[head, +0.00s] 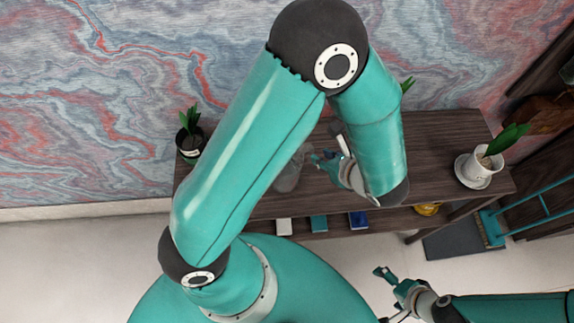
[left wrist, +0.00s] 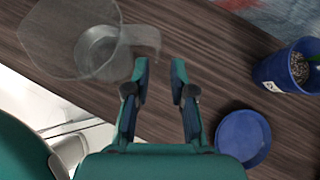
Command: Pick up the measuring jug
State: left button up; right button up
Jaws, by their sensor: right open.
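The measuring jug (left wrist: 82,48) is clear and see-through. In the left wrist view it is at the upper left, with its handle (left wrist: 147,37) pointing right. In the head view the jug (head: 288,177) is faint and partly hidden behind my left arm. My left gripper (left wrist: 160,68) is open and empty; its fingertips are close to the handle in the picture, with no contact visible. It also shows in the head view (head: 322,158), to the right of the jug. My right gripper (head: 384,284) is open and empty at the lower right, away from the desk.
The dark wooden desk (head: 440,135) carries potted plants, one in a white pot (head: 478,170) at the right. A blue pot (left wrist: 275,72) and a blue dish (left wrist: 243,136) lie right of my left gripper. Books (head: 320,223) are on a lower shelf.

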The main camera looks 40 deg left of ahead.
aim_at(309, 159)
pick_arm(q)
jog(key=x, duration=0.3)
jog(key=shift+s+a+f+p, duration=0.15)
jog(key=shift+a+f+p, duration=0.1)
jog(key=shift+f+p, duration=0.1)
jog(key=x, duration=0.4)
jog(key=shift+d+f+p, duration=0.15)
jog(key=shift+f+p, duration=0.1)
jog(key=shift+p, duration=0.15)
jog(key=shift+c, duration=0.4)
grip_shut()
